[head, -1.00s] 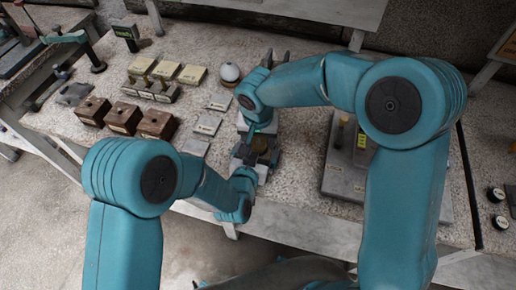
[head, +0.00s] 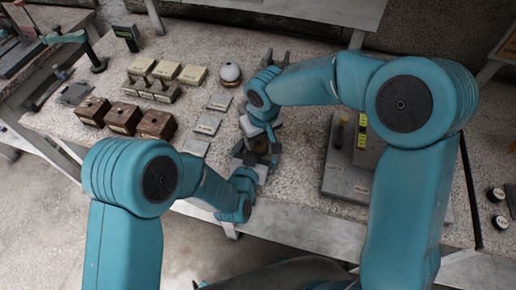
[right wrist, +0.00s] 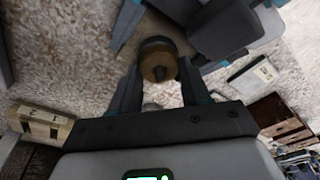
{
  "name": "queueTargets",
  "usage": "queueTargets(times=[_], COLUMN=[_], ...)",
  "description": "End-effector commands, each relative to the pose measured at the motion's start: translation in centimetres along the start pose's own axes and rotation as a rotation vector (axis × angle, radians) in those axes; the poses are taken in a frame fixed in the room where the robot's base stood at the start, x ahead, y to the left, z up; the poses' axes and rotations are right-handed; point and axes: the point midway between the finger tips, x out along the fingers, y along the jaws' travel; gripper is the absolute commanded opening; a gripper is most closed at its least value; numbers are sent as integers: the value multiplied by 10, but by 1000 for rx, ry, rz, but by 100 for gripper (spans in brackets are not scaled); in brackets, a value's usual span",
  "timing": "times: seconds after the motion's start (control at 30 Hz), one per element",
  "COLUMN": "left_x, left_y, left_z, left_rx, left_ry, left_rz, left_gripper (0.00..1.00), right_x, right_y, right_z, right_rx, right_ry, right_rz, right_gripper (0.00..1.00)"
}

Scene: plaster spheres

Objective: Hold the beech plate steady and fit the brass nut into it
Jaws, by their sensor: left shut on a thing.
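The brass nut (right wrist: 157,62) is a dull gold round piece between the fingertips of my right gripper (right wrist: 158,72) in the right wrist view. I cannot tell whether both fingers touch it. A brownish patch (head: 260,146), probably the beech plate or the nut, shows small between the grippers in the head view. My left gripper (head: 252,164) is shut on the plate from the near side, mostly hidden by the arms. My right gripper (head: 257,132) is just beyond it. Whether the nut sits in the plate is hidden.
Three brown wooden boxes (head: 124,117), pale blocks (head: 165,70) and small light plates (head: 208,124) stand left on the speckled bench. A white ball (head: 230,73) stands behind. A grey slab (head: 345,180) with upright pieces lies to the right.

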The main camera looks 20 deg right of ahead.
Motion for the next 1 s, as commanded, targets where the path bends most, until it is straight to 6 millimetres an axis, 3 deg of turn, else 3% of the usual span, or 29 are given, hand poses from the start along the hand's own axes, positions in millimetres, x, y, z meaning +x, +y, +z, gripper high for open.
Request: queueTargets(times=[0.07,0.1,0.27,1.0], left_x=[0,0,0,0], left_y=[0,0,0,0], left_z=[0,0,0,0], left_rx=[-1,-1,-1,1], left_ry=[0,0,0,0], left_rz=[0,0,-1,-1], left_gripper=[68,68,68,68], right_x=[0,0,0,1], right_y=[0,0,0,0], right_z=[0,0,0,0], right_rx=[0,1,106,1387], right_ry=[0,1,2,-2], right_rz=[0,0,18,218], right_gripper=[16,11,11,11])
